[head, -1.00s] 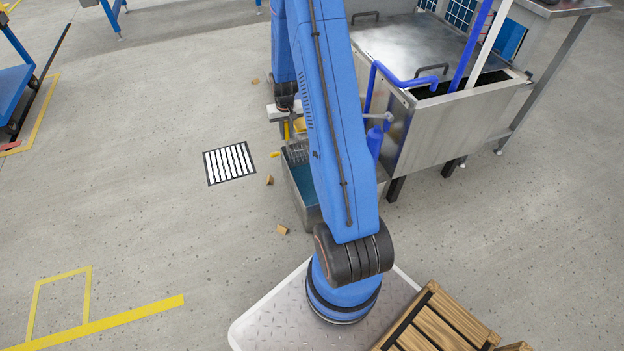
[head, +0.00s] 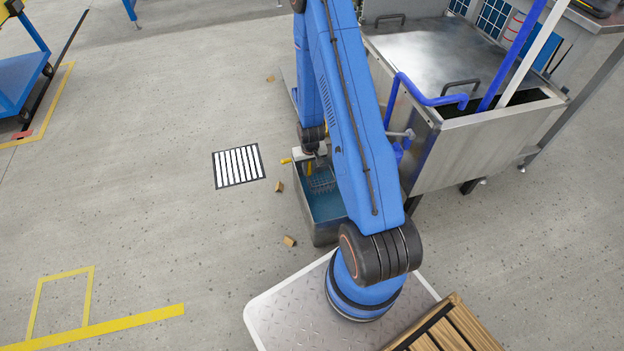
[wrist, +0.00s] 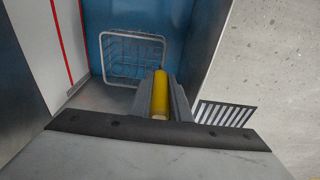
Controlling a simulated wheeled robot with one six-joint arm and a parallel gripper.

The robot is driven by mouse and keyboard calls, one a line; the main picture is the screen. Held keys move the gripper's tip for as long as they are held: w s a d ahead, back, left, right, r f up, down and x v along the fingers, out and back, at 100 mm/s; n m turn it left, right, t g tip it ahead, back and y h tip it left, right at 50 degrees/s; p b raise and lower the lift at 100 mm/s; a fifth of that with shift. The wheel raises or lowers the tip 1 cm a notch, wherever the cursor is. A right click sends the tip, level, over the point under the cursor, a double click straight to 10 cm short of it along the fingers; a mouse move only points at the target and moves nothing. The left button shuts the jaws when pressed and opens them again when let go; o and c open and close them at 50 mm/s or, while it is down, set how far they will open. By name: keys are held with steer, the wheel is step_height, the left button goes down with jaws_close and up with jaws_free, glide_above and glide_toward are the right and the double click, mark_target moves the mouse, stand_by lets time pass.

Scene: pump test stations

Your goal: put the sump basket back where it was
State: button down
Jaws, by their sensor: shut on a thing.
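The sump basket (head: 322,181), a grey wire basket, is inside the outline of the open metal sump (head: 325,232) with blue water. It also shows in the wrist view (wrist: 133,56), with its pale rim against the blue. I cannot tell whether its bottom touches the water. My gripper (head: 309,160) is at the sump's far end, partly hidden by my arm. In the wrist view my gripper (wrist: 160,95) is shut on the basket's yellow handle (wrist: 159,92). Where the handle joins the basket is hidden.
A striped floor grate (head: 238,166) lies left of the sump. Small brown blocks (head: 289,240) lie on the floor nearby. A steel tank (head: 490,140) with blue pipes stands close on the right.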

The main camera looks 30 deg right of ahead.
mark_target(309, 175)
steer(key=shift+f, duration=2.85)
steer(key=c, duration=1.7)
jaws_free()
steer(key=shift+f, duration=0.1)
steer(key=shift+o, duration=0.2)
